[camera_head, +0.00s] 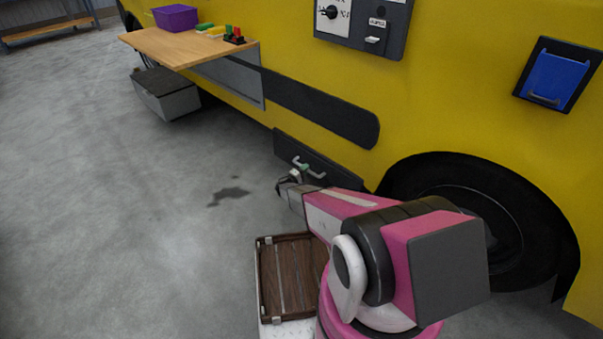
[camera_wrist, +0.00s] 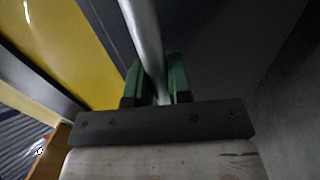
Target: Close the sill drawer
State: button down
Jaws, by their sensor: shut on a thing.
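The sill drawer (camera_head: 338,168) has a dark front low on the yellow vehicle side, left of the wheel. Its pale bar handle (camera_head: 316,172) sticks out from the front. My gripper (camera_head: 292,176) is at the left part of this handle. In the wrist view, the handle (camera_wrist: 145,40) is a grey metal bar running between the green fingers of my gripper (camera_wrist: 160,85), which are shut on it. The dark drawer front (camera_wrist: 225,40) shows beside the bar. The drawer's inside is hidden, and I cannot tell how far it stands out.
The wheel (camera_head: 480,215) is right of the drawer. A wooden fold-out table (camera_head: 165,48) with a purple bin (camera_head: 175,17) juts out at the upper left, above a grey box (camera_head: 170,100). A slatted wooden tray (camera_head: 285,280) is beside my arm. The floor at left is clear, with a dark stain.

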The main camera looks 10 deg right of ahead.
jog(key=shift+w+d, duration=0.15)
jog(key=shift+w, duration=0.05)
jog(key=c, duration=1.1)
grip_release()
jog(key=shift+d, duration=0.1)
jog(key=shift+s, duration=0.1)
jog(key=v, duration=1)
jog(key=shift+s+a+f, duration=0.15)
jog(key=shift+s+a, duration=0.05)
jog(key=shift+a, duration=0.1)
